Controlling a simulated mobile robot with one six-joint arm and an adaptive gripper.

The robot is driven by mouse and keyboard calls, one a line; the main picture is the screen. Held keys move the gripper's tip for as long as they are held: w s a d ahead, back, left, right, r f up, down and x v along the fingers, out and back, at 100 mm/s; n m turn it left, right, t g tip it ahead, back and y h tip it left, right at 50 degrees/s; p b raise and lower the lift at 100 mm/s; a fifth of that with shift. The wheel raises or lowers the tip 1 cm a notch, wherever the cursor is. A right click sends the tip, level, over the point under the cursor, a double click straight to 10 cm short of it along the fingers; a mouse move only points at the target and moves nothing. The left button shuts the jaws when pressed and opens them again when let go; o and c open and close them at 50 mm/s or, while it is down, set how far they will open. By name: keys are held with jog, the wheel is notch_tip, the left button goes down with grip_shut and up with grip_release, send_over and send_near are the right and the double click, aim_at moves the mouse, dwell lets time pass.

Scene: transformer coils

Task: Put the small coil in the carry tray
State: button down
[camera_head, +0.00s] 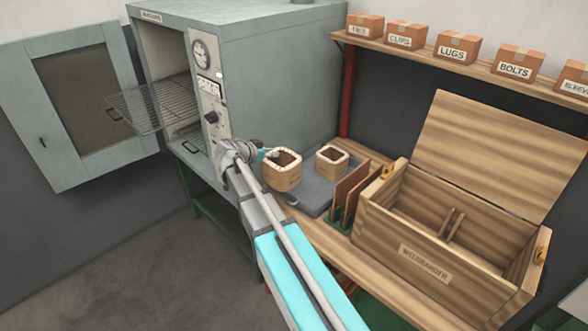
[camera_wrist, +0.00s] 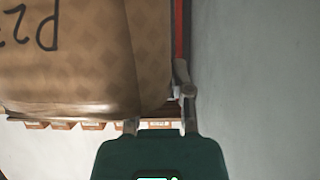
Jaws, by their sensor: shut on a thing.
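My gripper (camera_head: 266,155) is beside the oven's front right corner, shut on a tan, paper-wrapped coil (camera_head: 283,181) with a square opening. In the wrist view this coil (camera_wrist: 70,60) fills the upper left, with a dark handwritten mark partly cut off. A second tan coil (camera_head: 331,160) stands to the right on a grey tray-like surface (camera_head: 315,198) on the bench. The held coil looks larger in the head view, but I cannot tell true sizes. Its underside is hidden, so I cannot tell whether it touches the surface below.
The grey oven (camera_head: 265,75) stands behind, its door (camera_head: 85,105) open and wire rack (camera_head: 155,103) pulled out. Brown boards (camera_head: 350,190) stand upright in a green holder. A wooden box (camera_head: 425,260) has its lid raised. A shelf (camera_head: 470,70) holds labelled boxes above.

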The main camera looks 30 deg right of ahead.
aim_at(281, 151)
jog(key=b+x, duration=0.1)
jog(key=x, duration=0.2)
jog(key=w+b+x, duration=0.1)
jog(key=x, duration=0.2)
jog(key=shift+w+f, duration=0.1)
jog(key=shift+f, duration=0.05)
jog(key=w+d+f+b, duration=0.2)
jog(key=d+f+b, duration=0.2)
jog(key=f+b, duration=0.1)
jog(key=shift+w, duration=0.15)
jog(key=shift+b, duration=0.3)
jog(key=shift+w+d+f+b, duration=0.1)
jog(key=shift+d+f+b, duration=0.1)
jog(key=shift+f+b, duration=0.8)
jog(key=shift+w+d+f+b, duration=0.1)
jog(key=shift+d+f+b, duration=0.05)
jog(key=shift+f+b, duration=0.8)
